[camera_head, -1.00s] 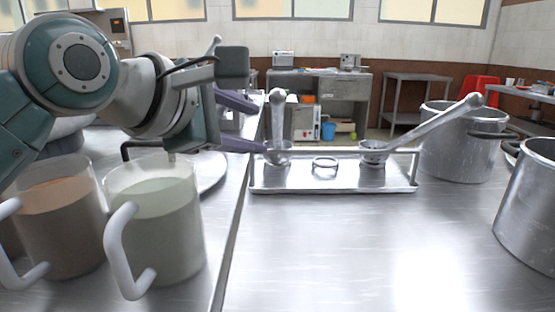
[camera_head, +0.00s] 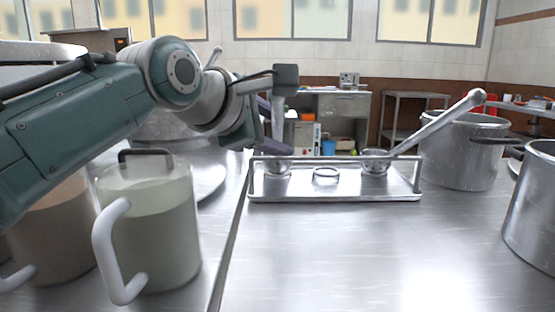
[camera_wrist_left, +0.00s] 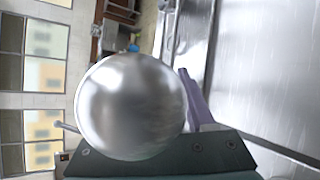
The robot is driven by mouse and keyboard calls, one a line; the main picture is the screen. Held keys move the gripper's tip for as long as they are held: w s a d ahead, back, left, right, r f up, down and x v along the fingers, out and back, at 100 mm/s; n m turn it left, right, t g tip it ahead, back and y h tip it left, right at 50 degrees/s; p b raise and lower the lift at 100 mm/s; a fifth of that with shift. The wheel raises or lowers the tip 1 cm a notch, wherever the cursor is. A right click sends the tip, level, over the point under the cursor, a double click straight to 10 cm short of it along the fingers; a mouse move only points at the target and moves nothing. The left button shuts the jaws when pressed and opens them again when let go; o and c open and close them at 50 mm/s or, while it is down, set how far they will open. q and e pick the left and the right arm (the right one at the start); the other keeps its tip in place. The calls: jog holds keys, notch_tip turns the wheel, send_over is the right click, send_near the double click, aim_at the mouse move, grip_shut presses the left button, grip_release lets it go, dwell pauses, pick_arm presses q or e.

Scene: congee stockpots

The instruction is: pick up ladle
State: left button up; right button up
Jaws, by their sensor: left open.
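The left ladle (camera_head: 278,117) stands upright in a metal holder rack (camera_head: 340,194), its bowl (camera_head: 279,167) low in the rack. My left gripper (camera_head: 276,127) is open with purple fingers at the upright handle; whether they touch it is unclear. In the left wrist view the rounded handle end (camera_wrist_left: 132,107) is very close and fills the middle. One purple finger (camera_wrist_left: 196,100) shows beside it; the other is hidden. A second ladle (camera_head: 437,123) leans to the right in the rack. My right gripper is not in view.
Two pitchers, one pale (camera_head: 152,225) and one brown (camera_head: 60,235), stand under my left arm. A large pot (camera_head: 460,155) and another pot (camera_head: 532,205) stand at the right. The steel table in front of the rack (camera_head: 340,255) is clear.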

pick_arm(q)
grip_shut()
dwell(0.3)
dwell(1.1)
